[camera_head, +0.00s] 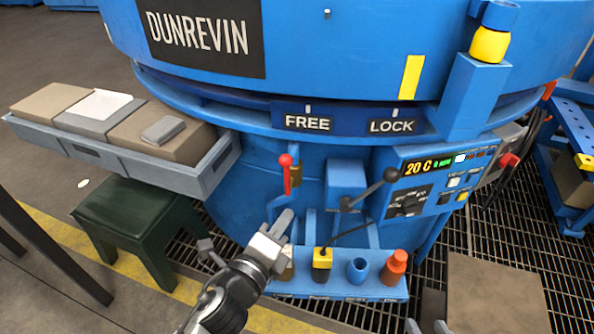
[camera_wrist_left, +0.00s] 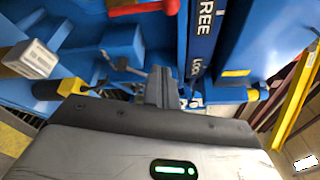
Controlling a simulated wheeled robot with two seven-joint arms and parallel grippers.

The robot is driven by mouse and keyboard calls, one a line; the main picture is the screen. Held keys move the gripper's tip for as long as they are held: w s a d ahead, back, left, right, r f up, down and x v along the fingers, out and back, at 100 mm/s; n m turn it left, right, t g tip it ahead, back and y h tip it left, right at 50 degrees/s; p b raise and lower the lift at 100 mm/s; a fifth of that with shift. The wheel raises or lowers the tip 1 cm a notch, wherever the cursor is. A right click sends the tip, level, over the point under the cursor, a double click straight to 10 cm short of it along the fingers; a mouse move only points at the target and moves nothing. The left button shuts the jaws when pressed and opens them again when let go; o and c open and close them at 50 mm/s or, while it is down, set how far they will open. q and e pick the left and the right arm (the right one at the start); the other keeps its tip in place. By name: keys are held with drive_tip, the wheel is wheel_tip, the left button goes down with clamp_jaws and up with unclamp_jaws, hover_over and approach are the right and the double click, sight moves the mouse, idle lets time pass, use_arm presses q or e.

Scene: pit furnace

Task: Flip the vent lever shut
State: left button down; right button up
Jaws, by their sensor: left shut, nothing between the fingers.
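A lever with a red knob and red grip (camera_head: 287,175) stands upright on the blue furnace front, beside a small brass block. A second lever with a black ball knob (camera_head: 391,175) slants up to the right beside the control panel. No readable label tells which is the vent lever. My left gripper (camera_head: 284,222) is shut and empty, below the red lever and left of the black-knobbed one, apart from both. In the left wrist view its fingers (camera_wrist_left: 161,88) are together, with the red lever (camera_wrist_left: 143,8) beyond. My right gripper (camera_head: 428,326) barely shows at the bottom edge, its fingertips apart.
A blue tool shelf (camera_head: 335,290) holds a yellow-collared tool (camera_head: 321,262), a blue cup (camera_head: 358,270) and an orange-red plug (camera_head: 396,266). A control panel (camera_head: 440,180) is at the right. A grey tray of blocks (camera_head: 215,170) and a green stool (camera_head: 140,220) stand left.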

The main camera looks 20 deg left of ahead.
sight(288, 173)
use_arm(q)
drive_tip(key=shift+s+r, duration=0.1)
drive_tip(key=shift+s, duration=0.05)
use_arm(e)
drive_tip(key=shift+s, duration=0.2)
use_arm(q)
drive_tip(key=w+a+p, duration=0.1)
drive_tip(key=w+a, duration=0.1)
drive_tip(key=w, duration=0.9)
drive_tip(key=shift+w+r, duration=0.2)
drive_tip(key=shift+w, duration=0.05)
use_arm(e)
drive_tip(key=shift+r, duration=0.25)
use_arm(q)
drive_tip(key=shift+a, duration=0.15)
use_arm(e)
drive_tip(key=shift+a, duration=0.15)
